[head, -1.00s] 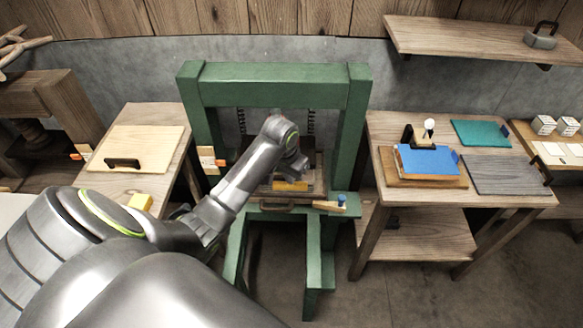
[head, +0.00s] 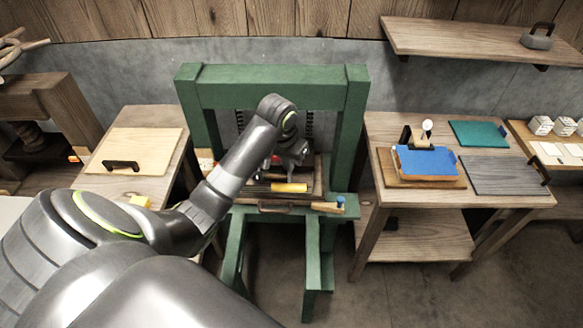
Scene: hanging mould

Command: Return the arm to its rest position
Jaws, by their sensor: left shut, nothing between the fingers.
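My left arm comes in from the lower left and reaches to the middle of the green frame. My left gripper (head: 287,163) is shut and empty, at the frame's opening, above a wooden tray (head: 310,180). A yellow bar (head: 289,187) lies in the tray just below the gripper, with a visible gap between them. Part of the gripper and the tray's left side are hidden by my wrist. My right gripper is not in view.
The green frame (head: 270,88) stands around the arm's end, with posts on both sides. A left table (head: 150,190) holds a pale board (head: 135,150). A right table (head: 490,199) carries a blue pad (head: 425,162). A shelf (head: 450,38) hangs at upper right.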

